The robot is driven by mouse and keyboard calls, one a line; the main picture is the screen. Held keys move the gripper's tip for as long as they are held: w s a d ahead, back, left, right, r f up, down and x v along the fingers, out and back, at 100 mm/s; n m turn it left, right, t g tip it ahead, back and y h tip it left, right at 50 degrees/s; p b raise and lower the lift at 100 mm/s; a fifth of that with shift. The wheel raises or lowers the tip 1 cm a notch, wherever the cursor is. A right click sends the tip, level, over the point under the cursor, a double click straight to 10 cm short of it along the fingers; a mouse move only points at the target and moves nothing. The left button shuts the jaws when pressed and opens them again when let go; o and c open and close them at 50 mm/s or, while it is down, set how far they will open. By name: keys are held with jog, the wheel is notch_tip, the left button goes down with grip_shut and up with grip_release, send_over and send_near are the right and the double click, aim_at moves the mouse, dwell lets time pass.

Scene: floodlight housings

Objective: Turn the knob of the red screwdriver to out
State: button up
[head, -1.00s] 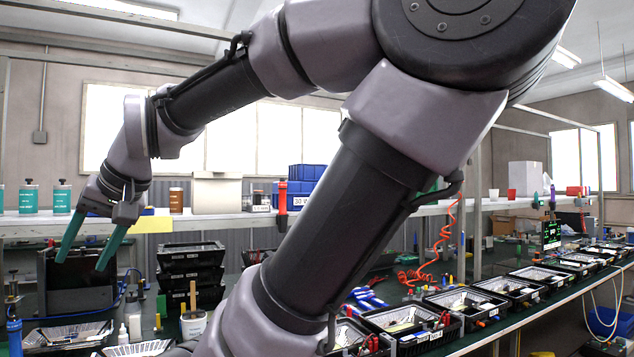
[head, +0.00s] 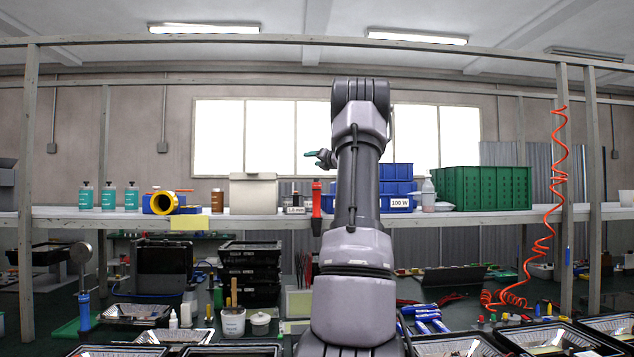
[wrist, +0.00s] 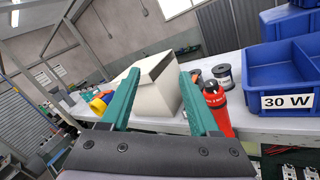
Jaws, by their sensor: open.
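The red screwdriver (head: 316,203) hangs upright at the front edge of the shelf in the head view, red above with a dark lower part. The knob's setting is too small to read. My gripper (wrist: 160,78) is open and empty, its two teal fingers spread with the pale box behind them. In the head view my gripper (head: 310,158) is small, above the shelf and the screwdriver, pointing left.
A beige box (head: 253,193), a blue bin (wrist: 285,72) labelled 30 W, a green crate (head: 482,188) and a yellow roll (head: 163,202) stand on the shelf (head: 270,221). A coiled red hose (head: 540,245) hangs at right. Black trays fill the bench below.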

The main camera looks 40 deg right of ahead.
aim_at(317, 180)
jog(key=s+d+f+n+g+y, duration=0.1)
jog(key=s+d+f+n+y, duration=0.25)
jog(key=d+f+n, duration=0.45)
jog(key=w, duration=0.7)
jog(key=w+a, duration=0.1)
jog(key=w, duration=0.3)
jog(key=shift+w+r, duration=0.25)
jog(key=shift+w, duration=0.05)
jog(key=shift+c, duration=0.4)
grip_shut()
